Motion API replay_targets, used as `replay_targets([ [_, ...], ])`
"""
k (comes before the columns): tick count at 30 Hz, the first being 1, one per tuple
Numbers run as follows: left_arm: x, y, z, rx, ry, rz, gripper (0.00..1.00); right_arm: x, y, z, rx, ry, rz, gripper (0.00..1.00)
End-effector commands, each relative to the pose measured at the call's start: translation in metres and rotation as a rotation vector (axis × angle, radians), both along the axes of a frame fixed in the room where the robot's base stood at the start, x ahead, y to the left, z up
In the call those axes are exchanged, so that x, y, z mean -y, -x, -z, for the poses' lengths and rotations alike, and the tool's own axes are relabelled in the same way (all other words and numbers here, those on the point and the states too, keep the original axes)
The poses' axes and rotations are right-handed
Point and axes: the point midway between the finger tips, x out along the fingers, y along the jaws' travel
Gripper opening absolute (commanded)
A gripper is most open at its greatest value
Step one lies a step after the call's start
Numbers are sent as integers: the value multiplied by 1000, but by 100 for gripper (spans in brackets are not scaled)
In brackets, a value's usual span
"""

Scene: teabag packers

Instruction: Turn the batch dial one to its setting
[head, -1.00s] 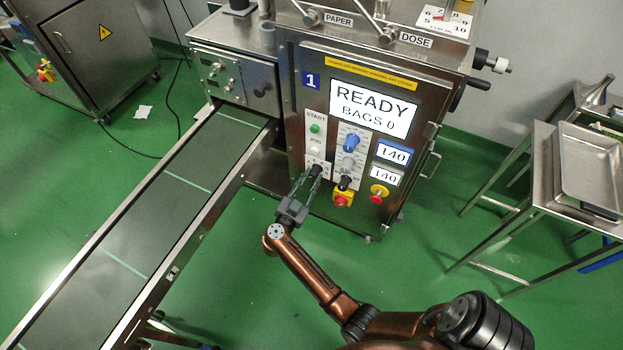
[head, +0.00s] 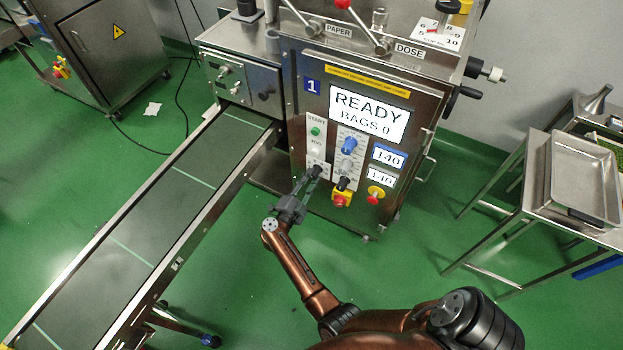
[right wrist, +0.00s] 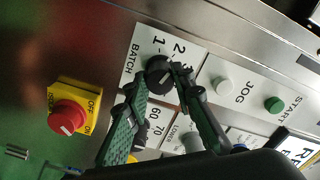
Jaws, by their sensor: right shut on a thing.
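The batch dial (right wrist: 160,72) is a small black knob on a white plate marked BATCH with numbers (right wrist: 168,42) in the right wrist view. My right gripper (right wrist: 159,82) has one dark finger on each side of the knob and is shut on it. A pale mark shows on the knob, but I cannot tell which number it points at. In the head view my right gripper (head: 309,178) reaches the lower left of the machine's front panel, and its fingers partly cover the dial. My left gripper is not in view.
The display (head: 368,114) reads READY, BAGS 0. Close to the dial are a white JOG button (right wrist: 224,86), a green START button (right wrist: 273,104) and a red switch on yellow (right wrist: 67,116). A conveyor (head: 150,215) runs along the left; a metal tray (head: 553,180) stands right.

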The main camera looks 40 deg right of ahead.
Motion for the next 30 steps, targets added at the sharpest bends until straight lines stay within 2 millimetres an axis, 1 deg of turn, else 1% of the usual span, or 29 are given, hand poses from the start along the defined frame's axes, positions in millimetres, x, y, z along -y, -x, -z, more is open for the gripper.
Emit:
replay_targets([
  [9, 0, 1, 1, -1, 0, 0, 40, -1, 0, 2, 79, -37, -2, 0],
  [22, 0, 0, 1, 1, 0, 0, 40, -1, 0, 2, 86, -40, -2, 0],
  [23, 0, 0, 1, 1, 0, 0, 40, -1, 0, 2, 86, -40, -2, 24],
  [30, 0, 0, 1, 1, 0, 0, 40, -1, 0, 1, 86, -38, -1, 40],
])
